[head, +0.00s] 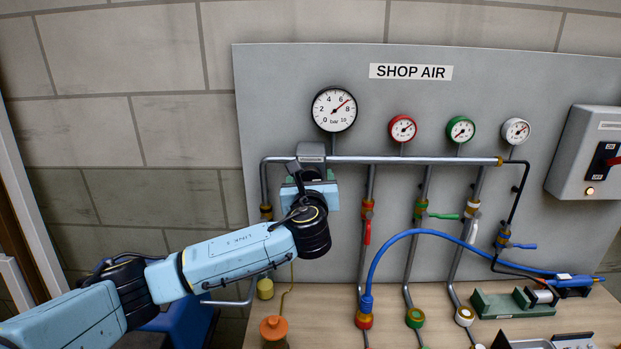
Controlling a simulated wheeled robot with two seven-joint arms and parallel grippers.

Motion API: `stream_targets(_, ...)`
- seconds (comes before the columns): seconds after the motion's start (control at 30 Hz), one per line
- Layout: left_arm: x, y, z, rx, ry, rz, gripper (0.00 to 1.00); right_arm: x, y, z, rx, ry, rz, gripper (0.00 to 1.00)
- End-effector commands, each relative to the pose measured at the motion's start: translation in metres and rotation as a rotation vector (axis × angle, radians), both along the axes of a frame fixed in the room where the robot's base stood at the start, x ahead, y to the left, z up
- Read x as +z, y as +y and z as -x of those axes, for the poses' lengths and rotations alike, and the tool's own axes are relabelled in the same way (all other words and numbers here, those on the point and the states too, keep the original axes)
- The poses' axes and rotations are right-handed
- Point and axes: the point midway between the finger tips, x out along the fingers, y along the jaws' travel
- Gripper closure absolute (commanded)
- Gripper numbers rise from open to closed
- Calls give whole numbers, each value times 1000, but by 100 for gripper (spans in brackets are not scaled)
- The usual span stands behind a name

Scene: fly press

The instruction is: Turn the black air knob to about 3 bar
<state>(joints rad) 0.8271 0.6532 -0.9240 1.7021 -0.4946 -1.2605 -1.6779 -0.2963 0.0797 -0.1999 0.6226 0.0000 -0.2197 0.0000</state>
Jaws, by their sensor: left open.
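The large white air gauge (334,110), marked in bar, sits at the upper left of the grey panel. The black knob cannot be made out; the gripper and wrist cover the area under the block. Whether the fingers touch the knob cannot be told. My right gripper is not in view.
Small red (402,128), green (460,129) and white (516,131) gauges stand right of the large one. Valved pipes run down beneath them, crossed by a blue hose (440,231). A grey switch box (585,152) is far right.

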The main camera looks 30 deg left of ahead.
Motion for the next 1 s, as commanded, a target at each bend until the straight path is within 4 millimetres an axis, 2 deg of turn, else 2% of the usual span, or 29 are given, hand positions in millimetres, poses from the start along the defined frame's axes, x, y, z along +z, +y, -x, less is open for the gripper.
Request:
stream_targets(0.17,0,0,0,-1,0,0,32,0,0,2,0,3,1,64)
stream_targets(0.2,0,0,0,-1,0,0,35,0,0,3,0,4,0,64)
stream_targets(0.53,0,0,0,0,0,0,77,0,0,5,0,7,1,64)
stream_targets(0.77,0,0,0,0,-9,18,77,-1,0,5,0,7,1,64)
stream_targets(1.0,-1,0,1,-1,-54,115,77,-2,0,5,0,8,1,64)
